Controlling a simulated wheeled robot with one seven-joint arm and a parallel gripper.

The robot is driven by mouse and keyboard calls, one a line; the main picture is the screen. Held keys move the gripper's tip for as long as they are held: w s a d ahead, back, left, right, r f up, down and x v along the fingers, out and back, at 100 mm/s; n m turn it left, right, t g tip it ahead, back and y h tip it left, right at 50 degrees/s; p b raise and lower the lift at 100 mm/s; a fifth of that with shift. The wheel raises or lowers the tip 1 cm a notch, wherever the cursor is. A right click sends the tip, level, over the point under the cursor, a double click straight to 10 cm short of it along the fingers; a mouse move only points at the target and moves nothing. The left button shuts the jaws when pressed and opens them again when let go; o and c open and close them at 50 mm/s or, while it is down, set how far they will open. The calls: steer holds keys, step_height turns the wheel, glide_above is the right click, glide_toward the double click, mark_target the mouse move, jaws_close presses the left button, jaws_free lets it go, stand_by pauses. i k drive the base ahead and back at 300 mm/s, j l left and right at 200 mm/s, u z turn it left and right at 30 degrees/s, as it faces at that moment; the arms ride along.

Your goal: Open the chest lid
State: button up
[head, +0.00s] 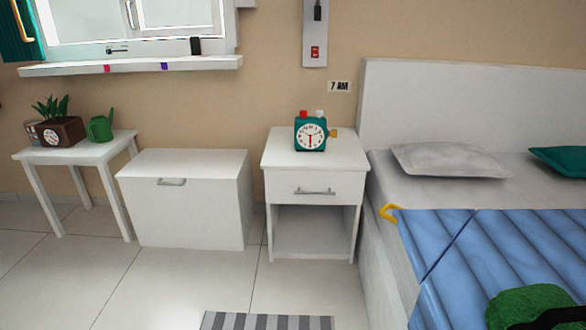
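A white chest (190,215) stands on the floor against the wall, left of centre in the head view. Its flat top is down and looks shut. A grey bar handle (171,182) sits on the front face near the top edge, left of the middle. My gripper does not show in this view.
A white side table (112,144) with a plant box and green watering can stands left of the chest. A nightstand (345,160) with a teal clock (298,142) stands to its right, then a bed (375,250). Tiled floor before the chest is clear; a striped rug (265,322) lies nearer.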

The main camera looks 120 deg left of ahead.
mark_target(183, 165)
steer(key=u, duration=4.6)
steer(key=i+u, duration=0.45)
steer(key=i, duration=1.5)
